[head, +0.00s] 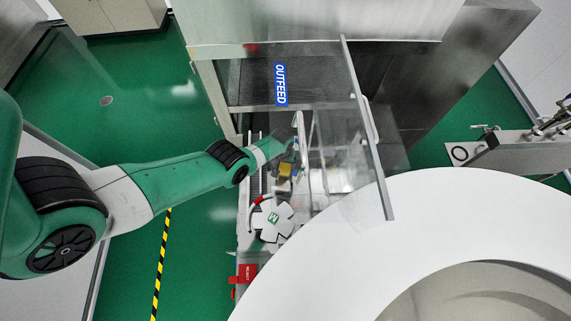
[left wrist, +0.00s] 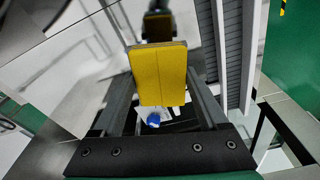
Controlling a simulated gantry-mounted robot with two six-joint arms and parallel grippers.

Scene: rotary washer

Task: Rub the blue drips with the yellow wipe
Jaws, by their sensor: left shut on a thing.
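The yellow wipe (left wrist: 160,75) is a flat yellow pad held between the two dark fingers of my left gripper, filling the middle of the left wrist view. In the head view the wipe is a small yellow patch (head: 285,170) at the end of my left arm. My left gripper (head: 287,163) is beside the clear panel of the washer and shut on the wipe. A small blue patch (left wrist: 153,120) on white shows below the wipe in the left wrist view; I cannot tell whether it is a drip. No blue drips are clear in the head view. My right gripper is out of view.
A clear panel (head: 352,150) stands just right of my left gripper. Behind is the outfeed opening with a blue OUTFEED sign (head: 281,84). A white star-shaped wheel (head: 272,219) and a red box (head: 245,274) are nearer. A large white round top (head: 330,240) fills the lower right.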

